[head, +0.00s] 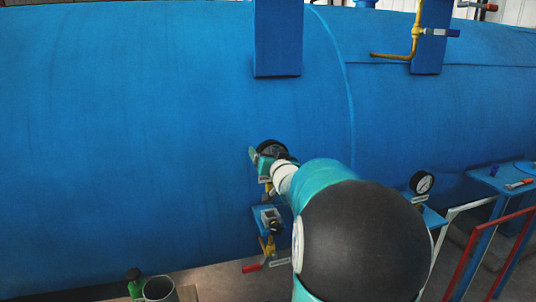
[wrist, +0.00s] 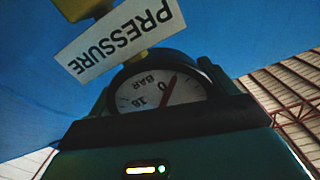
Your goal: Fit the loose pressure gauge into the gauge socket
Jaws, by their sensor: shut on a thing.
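The pressure gauge (head: 272,147) has a black rim, and its white dial (wrist: 150,92) reads upside down in the wrist view, with the needle near 0 BAR. My gripper (head: 266,158) is shut on it, in front of the blue vessel. A white PRESSURE label (wrist: 118,38) and a yellow fitting (wrist: 125,25) lie just beyond the gauge in the wrist view. In the head view the yellow fitting (head: 268,188) is just under the gauge, above a blue bracket (head: 264,214). Whether the gauge's stem sits in the socket is hidden.
The big blue vessel (head: 170,130) fills the background. A red-handled valve (head: 252,267) is below the bracket. Another gauge (head: 421,182) stands at right, near a blue table (head: 500,178) and a red rail (head: 485,258). A grey bin (head: 159,289) and green bottle (head: 134,285) stand at bottom left.

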